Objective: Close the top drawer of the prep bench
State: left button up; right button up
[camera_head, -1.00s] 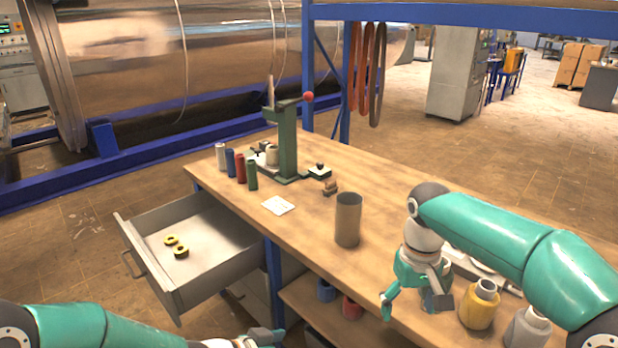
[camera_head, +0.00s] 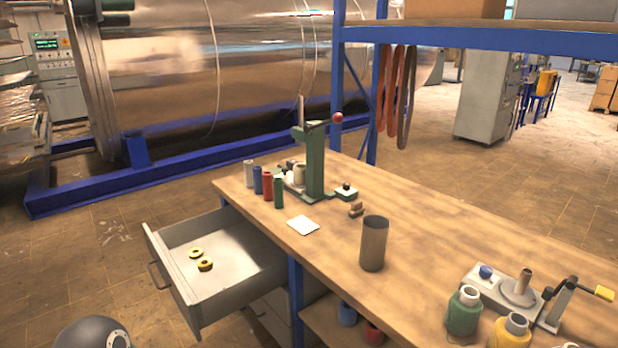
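The prep bench (camera_head: 440,235) has a wooden top and blue legs. Its top drawer (camera_head: 190,300) is grey and stands pulled well out at the bench's left end. The drawer's handle (camera_head: 157,277) is on its front panel, facing left. Two yellow rings, one farther back (camera_head: 196,253) and one nearer (camera_head: 205,265), lie inside the drawer. Neither gripper shows. A dark rounded joint of my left arm shows at the bottom left, in front of the drawer and apart from it in the picture.
On the bench stand several coloured spools (camera_head: 267,186), a green press (camera_head: 314,165), a white card (camera_head: 303,225), a grey cylinder (camera_head: 373,243) and a winder (camera_head: 520,292). Floor left of the drawer is clear.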

aim_at(246, 261)
jog(key=z, duration=0.05)
jog(key=k, duration=1.05)
jog(key=u, duration=0.85)
jog(key=i, duration=2.1)
jog(key=z, duration=0.95)
jog(key=k, duration=0.7)
jog(key=z, duration=0.45)
jog(key=i, duration=0.15)
jog(key=u, duration=0.35)
